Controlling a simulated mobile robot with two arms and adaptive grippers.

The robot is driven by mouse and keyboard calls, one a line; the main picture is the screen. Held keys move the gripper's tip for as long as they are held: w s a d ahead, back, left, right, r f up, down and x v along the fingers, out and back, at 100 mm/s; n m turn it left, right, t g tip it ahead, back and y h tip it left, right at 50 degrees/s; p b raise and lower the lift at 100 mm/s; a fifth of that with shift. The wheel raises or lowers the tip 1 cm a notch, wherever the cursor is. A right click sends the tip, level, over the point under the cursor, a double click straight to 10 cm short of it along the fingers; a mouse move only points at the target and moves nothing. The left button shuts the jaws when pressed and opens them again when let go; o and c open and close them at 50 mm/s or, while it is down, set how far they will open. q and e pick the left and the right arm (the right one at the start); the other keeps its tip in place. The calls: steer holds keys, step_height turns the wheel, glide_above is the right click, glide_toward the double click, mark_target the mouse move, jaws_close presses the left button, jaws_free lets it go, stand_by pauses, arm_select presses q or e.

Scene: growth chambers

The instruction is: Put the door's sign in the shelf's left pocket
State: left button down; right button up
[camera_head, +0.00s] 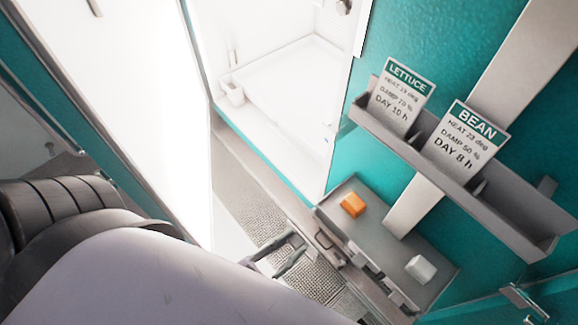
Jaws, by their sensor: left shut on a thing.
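The shelf (515,222) is a long grey trough with dividers on the teal wall at the right. A LETTUCE sign (399,97) stands in its left pocket, and a BEAN sign (464,143) stands in its middle part. The right end looks empty. The open door (150,110) is a bright white panel at the left; I see no sign on its visible face. My left gripper (292,252) is low in the middle, beyond my large arm, well below and left of the shelf. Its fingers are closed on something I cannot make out. My right gripper is out of view.
A grey tray (385,235) below the shelf holds an orange block (353,204) and a white block (421,269). The lit chamber (285,75) stands open at top middle, with a small white cup (232,92) inside. A metal handle (524,300) is at lower right.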

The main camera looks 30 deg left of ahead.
arm_select(q)
steer(key=shift+w+d+f+b, duration=0.2)
steer(key=shift+w+b, duration=0.05)
steer(key=shift+w, duration=0.3)
steer(key=shift+w+d+f+b, duration=0.15)
steer(key=shift+w+b, duration=0.05)
steer(key=shift+w, duration=0.3)
steer(key=f+b+x, duration=0.1)
steer(key=f+x, duration=0.1)
steer(key=x, duration=0.6)
steer(key=shift+w+b, duration=0.4)
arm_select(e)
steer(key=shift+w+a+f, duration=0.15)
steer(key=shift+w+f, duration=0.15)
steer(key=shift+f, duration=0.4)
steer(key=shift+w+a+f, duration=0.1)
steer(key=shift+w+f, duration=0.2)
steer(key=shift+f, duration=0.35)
arm_select(q)
steer(key=shift+d, duration=0.1)
steer(key=shift+f+p, duration=0.1)
steer(key=shift+p, duration=0.35)
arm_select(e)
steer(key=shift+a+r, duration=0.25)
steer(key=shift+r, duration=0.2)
arm_select(q)
steer(key=shift+f, duration=0.1)
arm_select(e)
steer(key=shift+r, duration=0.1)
